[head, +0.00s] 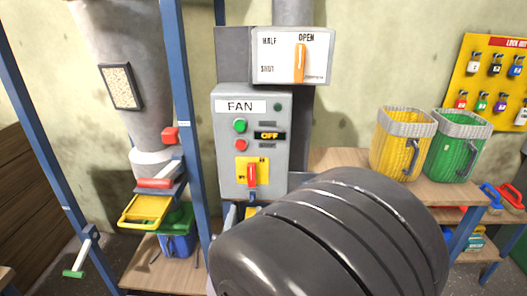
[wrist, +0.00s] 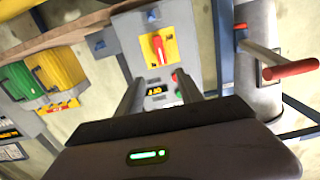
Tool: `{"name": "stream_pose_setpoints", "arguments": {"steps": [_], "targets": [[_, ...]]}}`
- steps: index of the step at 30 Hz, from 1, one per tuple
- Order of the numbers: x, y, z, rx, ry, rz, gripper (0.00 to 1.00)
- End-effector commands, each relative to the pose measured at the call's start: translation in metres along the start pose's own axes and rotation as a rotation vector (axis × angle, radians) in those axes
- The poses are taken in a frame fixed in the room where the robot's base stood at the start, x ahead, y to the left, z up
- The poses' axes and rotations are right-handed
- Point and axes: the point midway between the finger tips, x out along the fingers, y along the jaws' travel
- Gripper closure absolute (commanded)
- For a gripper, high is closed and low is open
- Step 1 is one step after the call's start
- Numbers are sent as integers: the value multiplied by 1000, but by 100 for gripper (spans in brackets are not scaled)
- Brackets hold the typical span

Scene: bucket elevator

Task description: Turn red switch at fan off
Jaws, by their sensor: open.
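The grey fan box (head: 226,165) in the head view carries a FAN label, a green button, a red button and a display reading OFF. On its lower part is a yellow plate (head: 241,179) with the red switch (head: 252,175), whose handle stands upright. In the wrist view the box is upside down, with the red switch (wrist: 158,48) on its yellow plate beyond the fingertips. My gripper (wrist: 159,78) is open and empty, its two fingers apart in front of the box. In the head view my dark arm hides most of the gripper.
Above the box is a dial plate (head: 271,63) with an orange lever (head: 300,62) at OPEN. A blue post (head: 184,100) stands left of the box. Yellow (head: 394,150) and green (head: 456,150) buckets stand on the wooden bench at right. A red-ended handle (wrist: 291,70) juts out right of my fingers.

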Motion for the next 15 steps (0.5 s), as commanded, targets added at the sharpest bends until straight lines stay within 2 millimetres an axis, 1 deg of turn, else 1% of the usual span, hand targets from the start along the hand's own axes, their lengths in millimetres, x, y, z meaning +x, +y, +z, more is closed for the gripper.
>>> {"name": "stream_pose_setpoints", "arguments": {"steps": [2, 5, 8, 9, 15], "targets": [[0, -4, 0, -30, 24, -1, 56], [15, -4, -2, -32, 30, 3, 56], [43, -2, -2, -30, 30, 5, 56], [55, -2, -2, -31, 30, 6, 56], [116, -2, -4, -31, 30, 3, 56]]}}
